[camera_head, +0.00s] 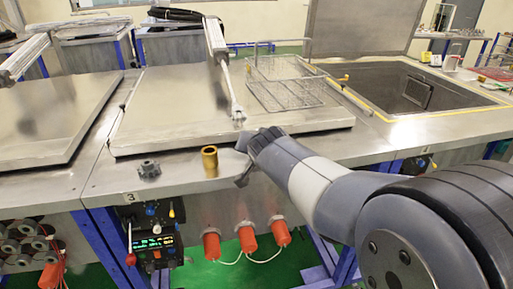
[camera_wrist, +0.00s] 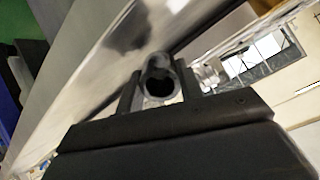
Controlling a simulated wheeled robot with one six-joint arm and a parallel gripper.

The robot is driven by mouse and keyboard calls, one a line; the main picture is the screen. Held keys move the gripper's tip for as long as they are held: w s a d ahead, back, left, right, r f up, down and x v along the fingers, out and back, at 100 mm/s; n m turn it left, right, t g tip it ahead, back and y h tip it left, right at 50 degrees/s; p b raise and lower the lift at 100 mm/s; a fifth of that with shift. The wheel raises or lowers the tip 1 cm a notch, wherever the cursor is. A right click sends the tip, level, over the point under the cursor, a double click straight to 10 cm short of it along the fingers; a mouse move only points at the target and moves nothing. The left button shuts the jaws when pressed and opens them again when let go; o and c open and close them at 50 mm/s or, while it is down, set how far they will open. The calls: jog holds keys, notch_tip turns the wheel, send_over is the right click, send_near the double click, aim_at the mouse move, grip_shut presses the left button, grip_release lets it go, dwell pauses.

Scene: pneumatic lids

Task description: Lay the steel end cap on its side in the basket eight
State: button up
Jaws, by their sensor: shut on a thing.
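My gripper (camera_wrist: 160,88) is shut on a grey metal, tube-like piece with a dark round opening, which looks like the steel end cap (camera_wrist: 158,66). It sits between the two dark fingers in the wrist view. In the head view my gripper (camera_head: 242,174) is over the front strip of the bench, right of a brass cylinder; I cannot make out the held piece clearly there. A wire mesh basket (camera_head: 290,94) rests on the closed steel lid, behind my gripper. I can read no number on it, and it looks empty.
The brass cylinder (camera_head: 209,161) and a dark toothed knob (camera_head: 149,169) stand on the front strip. A pneumatic rod (camera_head: 231,88) reaches down to the closed lid (camera_head: 170,110), left of the basket. An open tank (camera_head: 403,88) is at right.

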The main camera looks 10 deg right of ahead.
dwell(0.4)
jog(key=o, duration=1.3)
jog(key=shift+s, duration=0.1)
jog(key=v, duration=1)
jog(key=shift+s+r+p, duration=0.2)
jog(key=shift+s+p, duration=0.05)
jog(key=shift+p, duration=0.05)
jog(key=shift+w, duration=0.1)
jog(key=shift+x, duration=4.25)
